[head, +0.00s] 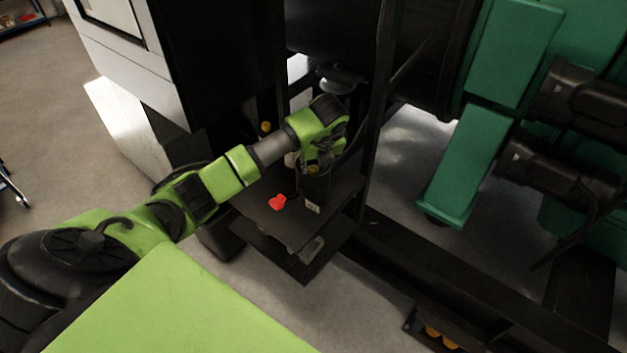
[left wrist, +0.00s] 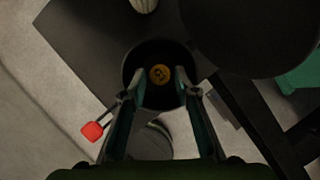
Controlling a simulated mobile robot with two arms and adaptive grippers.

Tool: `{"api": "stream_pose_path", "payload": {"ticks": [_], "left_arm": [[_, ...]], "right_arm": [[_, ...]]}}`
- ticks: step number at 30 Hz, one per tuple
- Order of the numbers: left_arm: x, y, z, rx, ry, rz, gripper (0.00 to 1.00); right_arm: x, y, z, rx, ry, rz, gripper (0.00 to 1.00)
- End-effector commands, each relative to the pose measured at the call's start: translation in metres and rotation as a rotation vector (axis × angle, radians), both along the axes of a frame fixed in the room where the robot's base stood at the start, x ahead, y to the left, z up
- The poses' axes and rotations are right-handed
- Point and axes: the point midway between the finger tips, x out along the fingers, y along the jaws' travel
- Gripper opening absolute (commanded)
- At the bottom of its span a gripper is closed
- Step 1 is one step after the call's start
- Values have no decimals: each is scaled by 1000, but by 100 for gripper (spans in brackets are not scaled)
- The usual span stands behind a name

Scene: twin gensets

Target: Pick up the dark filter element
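The dark cylinder that I take for the dark filter element (head: 314,185) stands upright on a black shelf; my gripper partly hides it. In the left wrist view it is a dark round shape (left wrist: 160,101) with a yellow centre; I cannot tell whether an element sits inside a cup there. My left gripper (head: 322,160) is just above it, pointing down. In the left wrist view its two fingers (left wrist: 159,88) are apart, over opposite sides of the dark round shape. I cannot tell whether they touch it. My right gripper is in neither view.
The black shelf (head: 262,218) carries a red-ended piece (head: 277,202), also in the left wrist view (left wrist: 92,131). A pale ribbed object (left wrist: 143,4) stands nearby. A black upright post (head: 375,110) is close right of my gripper. Green machinery (head: 468,165) stands further right.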

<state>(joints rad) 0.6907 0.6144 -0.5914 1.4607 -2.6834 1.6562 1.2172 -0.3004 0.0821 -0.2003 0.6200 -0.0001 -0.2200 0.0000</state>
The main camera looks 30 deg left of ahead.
Motion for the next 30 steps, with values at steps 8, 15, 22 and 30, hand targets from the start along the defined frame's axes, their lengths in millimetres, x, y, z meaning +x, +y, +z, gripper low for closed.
{"api": "stream_pose_path", "payload": {"ticks": [8, 15, 22, 30], "left_arm": [[4, 4, -13, 1, -2, 1, 28], [4, 4, -12, 1, -1, 1, 0], [4, 4, -11, 1, -2, 1, 0], [5, 4, 1, 0, -7, 0, 0]], "right_arm": [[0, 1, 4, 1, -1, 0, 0], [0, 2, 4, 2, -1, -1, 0], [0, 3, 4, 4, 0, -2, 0], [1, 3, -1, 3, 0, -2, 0]]}}
